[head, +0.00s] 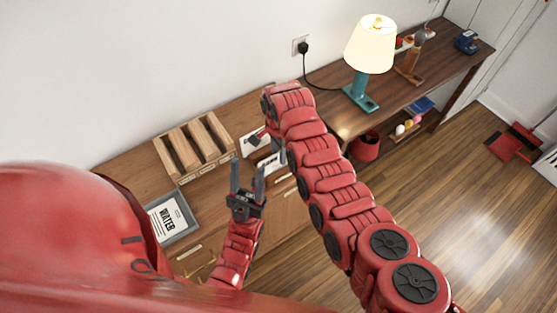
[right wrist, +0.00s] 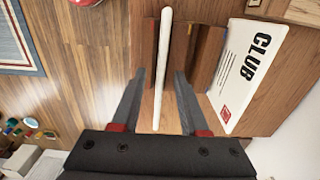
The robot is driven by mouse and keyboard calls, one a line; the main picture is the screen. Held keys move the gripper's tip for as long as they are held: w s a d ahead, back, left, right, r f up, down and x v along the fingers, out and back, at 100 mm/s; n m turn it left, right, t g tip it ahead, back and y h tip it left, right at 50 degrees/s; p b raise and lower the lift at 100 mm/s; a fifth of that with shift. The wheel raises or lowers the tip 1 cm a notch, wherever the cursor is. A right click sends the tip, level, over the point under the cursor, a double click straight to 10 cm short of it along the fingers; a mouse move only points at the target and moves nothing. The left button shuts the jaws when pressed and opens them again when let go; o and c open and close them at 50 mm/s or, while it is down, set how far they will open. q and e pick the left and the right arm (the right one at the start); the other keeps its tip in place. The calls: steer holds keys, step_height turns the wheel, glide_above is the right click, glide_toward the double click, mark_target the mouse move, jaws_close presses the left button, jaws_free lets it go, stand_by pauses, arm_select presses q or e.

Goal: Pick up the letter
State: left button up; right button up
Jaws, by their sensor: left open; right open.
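In the right wrist view, a thin white piece (right wrist: 163,40), seen edge-on like a letter on its side, runs between the two fingers of my right gripper (right wrist: 159,74). The fingers are apart, with a gap on each side of it. A flat white letter marked CLUB (right wrist: 246,70) lies to the right of the fingers. In the head view, white papers (head: 268,161) show beside my right arm's end, which partly hides them. My left gripper (head: 248,172) is open and empty above the desk, just left of the papers. A sheet marked WATER (head: 168,219) lies further left.
The WATER sheet lies in a grey tray (head: 190,231). A wooden sorter with slots (head: 205,128) stands at the desk's back. A lit lamp (head: 370,45) with a teal base stands to the right, its cord running to a wall socket. A red bin (head: 364,147) stands below the lamp.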

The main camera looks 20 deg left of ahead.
jaws_close()
stand_by(1.3)
